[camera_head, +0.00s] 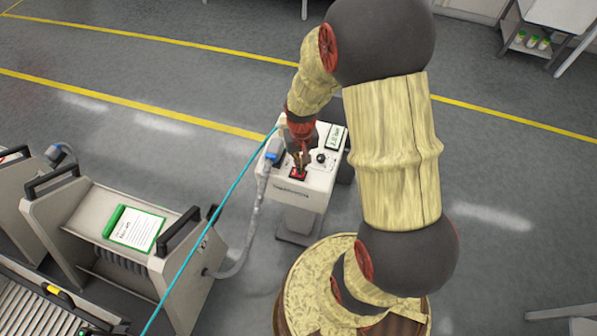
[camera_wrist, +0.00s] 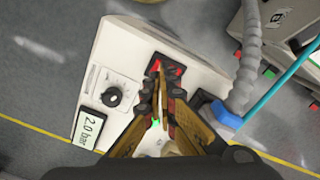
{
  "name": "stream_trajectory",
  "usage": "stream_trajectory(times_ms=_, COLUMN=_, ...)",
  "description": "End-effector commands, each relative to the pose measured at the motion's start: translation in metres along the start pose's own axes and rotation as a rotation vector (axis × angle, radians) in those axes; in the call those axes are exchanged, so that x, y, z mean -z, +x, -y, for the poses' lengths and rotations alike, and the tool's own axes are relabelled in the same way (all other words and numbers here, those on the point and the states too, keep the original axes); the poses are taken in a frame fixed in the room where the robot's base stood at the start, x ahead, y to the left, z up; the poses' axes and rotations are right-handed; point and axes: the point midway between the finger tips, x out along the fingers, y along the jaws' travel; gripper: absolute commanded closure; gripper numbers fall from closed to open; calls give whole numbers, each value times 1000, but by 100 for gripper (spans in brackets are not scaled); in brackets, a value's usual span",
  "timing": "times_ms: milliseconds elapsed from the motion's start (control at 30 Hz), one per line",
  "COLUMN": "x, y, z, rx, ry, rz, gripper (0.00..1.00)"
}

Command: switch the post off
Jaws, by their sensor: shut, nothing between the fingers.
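The post (camera_head: 312,196) is a white box on a grey stand, with a control panel on top. A red rocker switch (camera_head: 298,175) sits near the panel's front edge; it also shows in the wrist view (camera_wrist: 177,70), lit red. My gripper (camera_head: 299,168) is shut and empty, its tips (camera_wrist: 157,70) right over the switch and covering part of it. I cannot tell whether the tips touch it. A black knob (camera_wrist: 113,96) and a display (camera_wrist: 93,122) reading 2.0 bar are beside it. A small green light (camera_wrist: 156,122) shows between the fingers.
A blue plug (camera_head: 274,150) with a grey hose (camera_head: 246,235) is on the post's left side. A taut cyan line (camera_head: 205,232) runs from the post toward the front left.

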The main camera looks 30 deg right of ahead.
Motion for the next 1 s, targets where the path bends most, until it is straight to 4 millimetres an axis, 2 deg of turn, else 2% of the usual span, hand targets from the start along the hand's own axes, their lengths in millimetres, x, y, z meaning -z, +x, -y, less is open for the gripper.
stream_trajectory(times_ms=1000, x=0, y=14, z=0, rx=0, ry=0, rz=0, gripper=100)
